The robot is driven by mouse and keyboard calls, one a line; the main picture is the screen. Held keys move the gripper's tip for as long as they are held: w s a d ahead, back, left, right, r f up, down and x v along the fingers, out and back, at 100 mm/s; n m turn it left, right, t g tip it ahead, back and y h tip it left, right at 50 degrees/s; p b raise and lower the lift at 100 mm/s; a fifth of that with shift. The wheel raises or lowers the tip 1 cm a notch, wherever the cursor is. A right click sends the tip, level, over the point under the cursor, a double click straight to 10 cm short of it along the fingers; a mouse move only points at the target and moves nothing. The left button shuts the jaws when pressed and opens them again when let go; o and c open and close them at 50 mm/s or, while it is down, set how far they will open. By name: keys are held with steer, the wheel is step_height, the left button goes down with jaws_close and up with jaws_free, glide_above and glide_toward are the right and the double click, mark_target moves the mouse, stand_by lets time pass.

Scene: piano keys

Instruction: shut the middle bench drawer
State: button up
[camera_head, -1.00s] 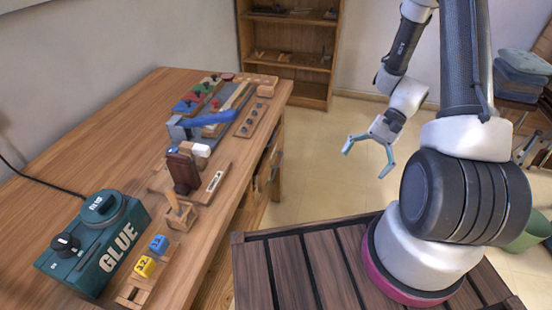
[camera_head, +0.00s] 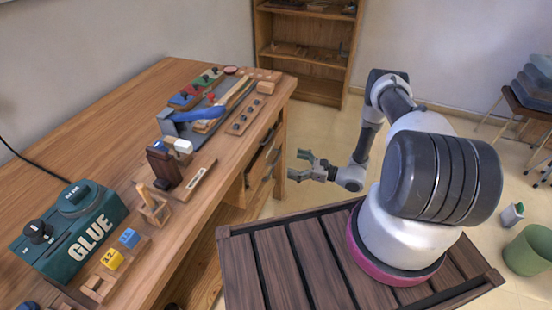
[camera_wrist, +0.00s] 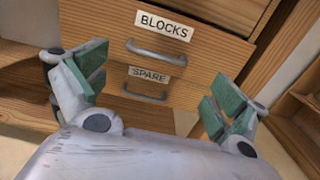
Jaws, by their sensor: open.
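The bench drawers show in the wrist view. The drawer labelled BLOCKS (camera_wrist: 205,62) has a grey bar handle and looks to stand out in front of the drawer labelled SPARE (camera_wrist: 183,99), which sits below it with its own handle. Part of another drawer front (camera_wrist: 232,12) shows above BLOCKS. In the head view the drawer stack (camera_head: 262,160) is at the bench's right end, with a dark gap in it. My gripper (camera_head: 299,165) is open and empty, just right of the drawers. In the wrist view its fingers (camera_wrist: 150,82) spread either side of the two handles, apparently without contact.
The wooden bench (camera_head: 150,90) carries a green glue box (camera_head: 75,225), numbered blocks, a blue-handled tool (camera_head: 195,115) and small wooden pieces. A shelf unit (camera_head: 310,60) stands at the back. Open floor lies right of the drawers. A green bin (camera_head: 528,250) stands at far right.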

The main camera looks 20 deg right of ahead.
mark_target(278, 158)
steer(key=x, duration=0.7)
steer(key=shift+a, duration=0.2)
steer(key=shift+c, duration=0.5)
